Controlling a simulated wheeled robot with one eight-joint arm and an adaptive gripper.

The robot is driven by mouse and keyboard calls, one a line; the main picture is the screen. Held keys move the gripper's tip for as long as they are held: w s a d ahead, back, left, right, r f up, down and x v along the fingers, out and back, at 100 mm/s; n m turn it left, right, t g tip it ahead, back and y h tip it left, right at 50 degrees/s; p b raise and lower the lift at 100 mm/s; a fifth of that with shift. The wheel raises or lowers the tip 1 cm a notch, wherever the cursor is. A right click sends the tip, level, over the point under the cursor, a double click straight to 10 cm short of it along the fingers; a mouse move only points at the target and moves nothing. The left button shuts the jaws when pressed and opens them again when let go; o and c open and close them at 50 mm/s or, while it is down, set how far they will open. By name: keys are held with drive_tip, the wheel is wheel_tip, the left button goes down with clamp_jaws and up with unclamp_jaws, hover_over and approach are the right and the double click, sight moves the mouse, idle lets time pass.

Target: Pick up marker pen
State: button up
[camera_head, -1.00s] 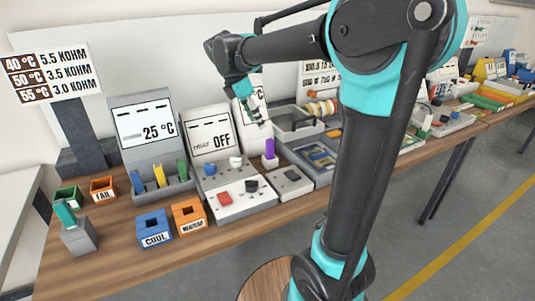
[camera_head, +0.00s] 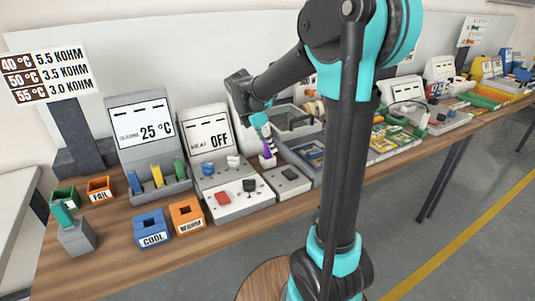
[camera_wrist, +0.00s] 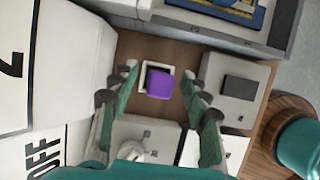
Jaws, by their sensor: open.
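The marker pen is a purple upright piece (camera_head: 268,149) standing in a small pale square holder (camera_head: 267,162) on the bench. In the wrist view the purple top (camera_wrist: 160,84) sits near the middle, with the holder's white rim (camera_wrist: 143,72) around it. My gripper (camera_head: 266,137) is above the pen, pointing down, with its tips close to the pen's top. In the wrist view my gripper (camera_wrist: 158,98) is open, with one green finger on each side of the pen. A gap shows between each finger and the pen. The pen's lower part is hidden in the holder.
A grey box with a dark top (camera_head: 289,182) stands just right of the holder. A heater panel marked OFF (camera_head: 209,139) and a grey control box (camera_head: 238,199) stand to the left. A grey bin (camera_head: 294,122) is behind. Bare wood shows at the front edge.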

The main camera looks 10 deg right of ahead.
drive_tip(key=shift+c, duration=0.6)
clamp_jaws()
wheel_tip(320, 180, up, 20)
idle(0.5)
